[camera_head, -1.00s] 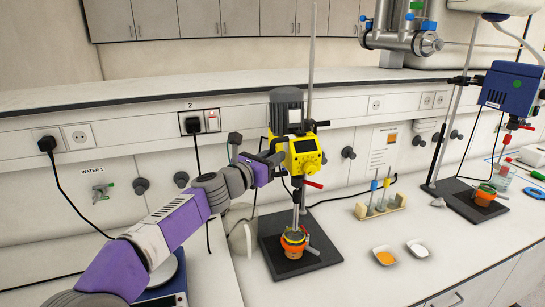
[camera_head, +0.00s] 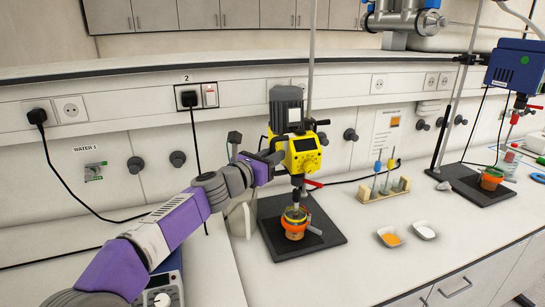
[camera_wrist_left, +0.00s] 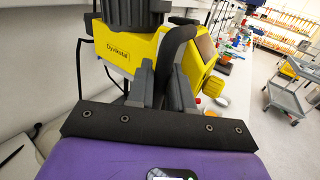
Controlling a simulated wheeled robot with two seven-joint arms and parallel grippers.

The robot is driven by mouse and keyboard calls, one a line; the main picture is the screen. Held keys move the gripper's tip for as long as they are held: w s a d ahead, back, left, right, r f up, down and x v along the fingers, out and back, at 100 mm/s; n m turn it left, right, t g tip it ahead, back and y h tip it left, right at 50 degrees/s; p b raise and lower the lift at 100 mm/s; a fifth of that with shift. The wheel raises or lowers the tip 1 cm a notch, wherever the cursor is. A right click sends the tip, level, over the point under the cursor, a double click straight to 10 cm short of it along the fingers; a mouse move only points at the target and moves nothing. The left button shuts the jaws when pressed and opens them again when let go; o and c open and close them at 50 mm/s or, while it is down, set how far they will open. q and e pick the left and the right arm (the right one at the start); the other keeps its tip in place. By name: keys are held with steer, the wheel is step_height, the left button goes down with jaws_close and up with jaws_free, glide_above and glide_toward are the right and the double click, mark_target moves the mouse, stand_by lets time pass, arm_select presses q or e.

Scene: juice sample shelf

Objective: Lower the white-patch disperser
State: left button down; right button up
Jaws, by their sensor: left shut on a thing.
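The yellow disperser (camera_head: 303,158) with a grey motor and a small light label hangs on an upright metal rod (camera_head: 311,55) over a black base plate (camera_head: 278,242). Its shaft reaches down to an orange pot (camera_head: 294,231) on the plate; whether the tip is inside is hard to tell. My left gripper (camera_head: 272,163) is at the disperser's left side. In the left wrist view, its fingers (camera_wrist_left: 165,82) are shut on the black handle (camera_wrist_left: 178,45) of the yellow disperser body (camera_wrist_left: 133,52). My right gripper is not in view.
A blue disperser (camera_head: 514,68) with a green dot stands at the right over its own pot. The front bench is clear.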

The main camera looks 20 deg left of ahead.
arm_select(q)
steer(key=c, duration=1.3)
jaws_free()
steer(key=shift+f, duration=0.5)
steer(key=shift+o, duration=0.5)
steer(key=shift+r, duration=0.15)
steer(key=b+v, duration=0.1)
steer(key=v, duration=0.6)
steer(key=shift+s, duration=0.25)
steer(key=shift+a, duration=0.1)
